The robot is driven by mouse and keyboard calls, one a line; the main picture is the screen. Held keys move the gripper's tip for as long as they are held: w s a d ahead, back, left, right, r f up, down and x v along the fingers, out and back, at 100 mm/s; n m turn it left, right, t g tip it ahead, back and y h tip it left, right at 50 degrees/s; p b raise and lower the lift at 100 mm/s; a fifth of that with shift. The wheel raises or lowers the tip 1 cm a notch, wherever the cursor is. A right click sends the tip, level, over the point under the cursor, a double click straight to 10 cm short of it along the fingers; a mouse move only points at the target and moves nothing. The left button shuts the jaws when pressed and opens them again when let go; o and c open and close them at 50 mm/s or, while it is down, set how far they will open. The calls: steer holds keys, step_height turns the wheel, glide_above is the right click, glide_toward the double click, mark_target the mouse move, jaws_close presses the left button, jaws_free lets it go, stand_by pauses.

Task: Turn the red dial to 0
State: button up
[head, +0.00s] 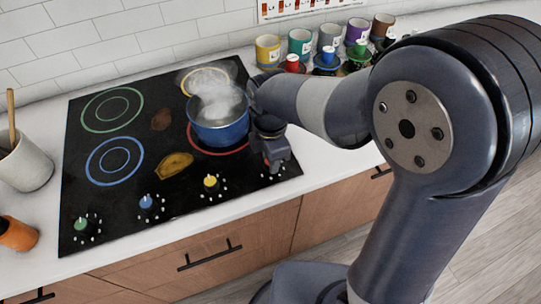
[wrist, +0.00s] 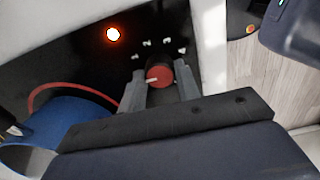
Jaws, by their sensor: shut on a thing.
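The red dial (wrist: 160,73) is at the front right corner of the black cooktop (head: 110,190). In the wrist view its round face sits between the two grey fingers of my gripper (wrist: 159,85). My gripper is shut on the dial. A pale pointer mark on the dial's face points to the left in that view. In the head view my gripper (head: 275,162) covers the dial.
A steaming blue pot (head: 220,132) stands on the red-ringed burner (head: 238,150), close beside my gripper. An orange light (wrist: 112,34) glows on the cooktop. Green (head: 81,223), blue (head: 146,201) and yellow (head: 210,181) dials line the front edge. Coloured mugs (head: 300,42) stand at the back right.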

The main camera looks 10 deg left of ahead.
stand_by(0.5)
steer(key=o, duration=1)
step_height(320, 180, up, 11)
steer(key=shift+f, duration=0.1)
steer(key=shift+f, duration=0.1)
step_height(320, 180, down, 11)
steer(key=shift+r, duration=0.1)
stand_by(0.3)
steer(key=shift+r, duration=0.1)
stand_by(0.4)
